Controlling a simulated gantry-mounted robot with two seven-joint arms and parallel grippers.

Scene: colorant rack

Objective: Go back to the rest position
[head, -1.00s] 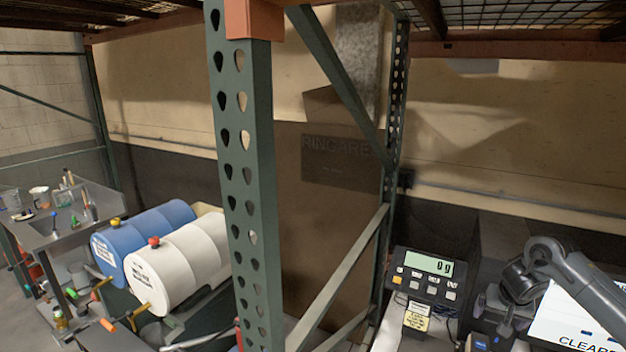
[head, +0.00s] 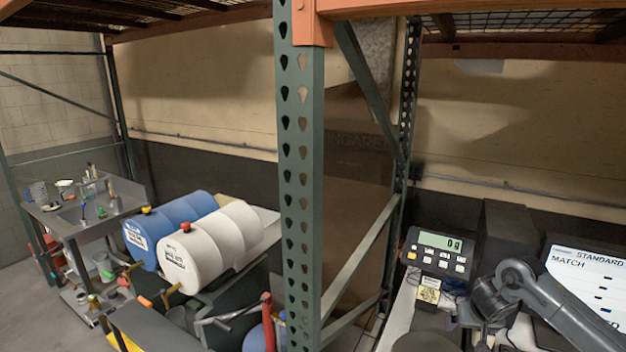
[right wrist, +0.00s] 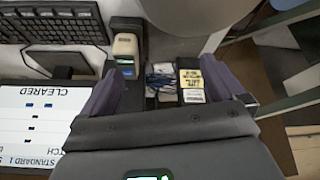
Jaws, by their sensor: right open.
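My right gripper (right wrist: 163,88) is open in the right wrist view, its two purple-grey fingers wide apart with nothing held between them. Beyond the fingers are a cable bundle (right wrist: 162,80) and yellow-white labels (right wrist: 191,84) on the bench. In the head view my right arm comes in from the lower right and bends down beside the scale display (head: 440,252), which reads 0 g. The fingertips are hard to make out there. My left gripper is in neither view.
A green rack post (head: 303,190) stands in the middle. A blue drum (head: 180,222) and a white drum (head: 212,243) lie to its left, before a metal sink table (head: 90,215). A white screen (head: 590,290) is at right. A beige device (right wrist: 126,48) and keyboard (right wrist: 55,22) are near my gripper.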

